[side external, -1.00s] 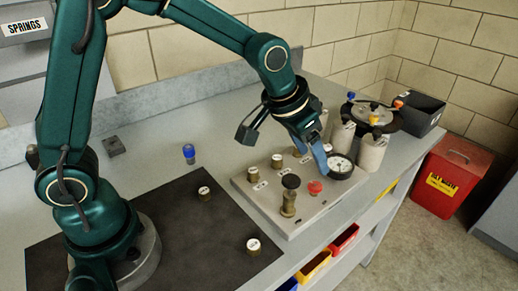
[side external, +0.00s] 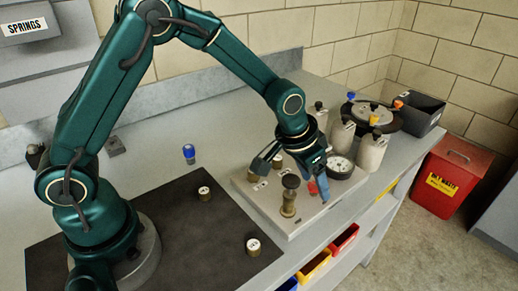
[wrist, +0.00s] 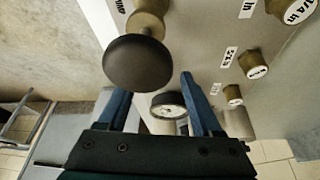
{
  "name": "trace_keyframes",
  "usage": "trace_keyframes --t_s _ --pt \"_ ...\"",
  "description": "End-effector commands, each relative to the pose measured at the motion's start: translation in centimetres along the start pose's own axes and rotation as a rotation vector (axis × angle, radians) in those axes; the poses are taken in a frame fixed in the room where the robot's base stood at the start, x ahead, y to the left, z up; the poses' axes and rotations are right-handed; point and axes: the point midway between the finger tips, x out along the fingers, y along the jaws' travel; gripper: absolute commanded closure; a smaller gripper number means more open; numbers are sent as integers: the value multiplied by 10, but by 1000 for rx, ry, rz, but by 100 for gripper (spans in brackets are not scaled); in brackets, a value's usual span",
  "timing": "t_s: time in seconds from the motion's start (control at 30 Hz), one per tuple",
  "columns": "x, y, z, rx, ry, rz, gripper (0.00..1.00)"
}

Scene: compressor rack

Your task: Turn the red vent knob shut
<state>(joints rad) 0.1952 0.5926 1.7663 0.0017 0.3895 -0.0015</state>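The red vent knob (side external: 312,187) sits on the grey manifold panel (side external: 262,207), partly covered by my gripper in the side view. It does not show in the wrist view. My gripper (side external: 321,190) points down at the knob, with a blue finger right beside it. I cannot tell whether it touches. In the wrist view my gripper (wrist: 154,88) has its two blue fingers apart, with a gap between them. A black knob on a brass stem (side external: 290,190) stands just left of the red knob; it looms large in the wrist view (wrist: 140,62).
A round gauge (side external: 340,167) lies beyond the gripper. Brass fittings with labels line the panel (wrist: 259,64). Grey canisters (side external: 371,152) stand to the right. A blue-topped part (side external: 189,153) stands on the bench to the left.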

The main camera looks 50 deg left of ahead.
Motion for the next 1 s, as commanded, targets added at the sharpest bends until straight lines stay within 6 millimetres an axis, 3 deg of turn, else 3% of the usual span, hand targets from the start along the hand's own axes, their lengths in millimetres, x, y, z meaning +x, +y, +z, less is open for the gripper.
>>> trace_keyframes --t_s 0.03,0.17,0.2,0.57,1.0 --pt "0 0 0 0 0 0 49" --pt "0 0 0 0 0 0 98" --pt "0 0 0 0 0 0 100" --pt "0 -1 0 36 -1 15 100" --pt "0 -3 0 280 -2 120 100"
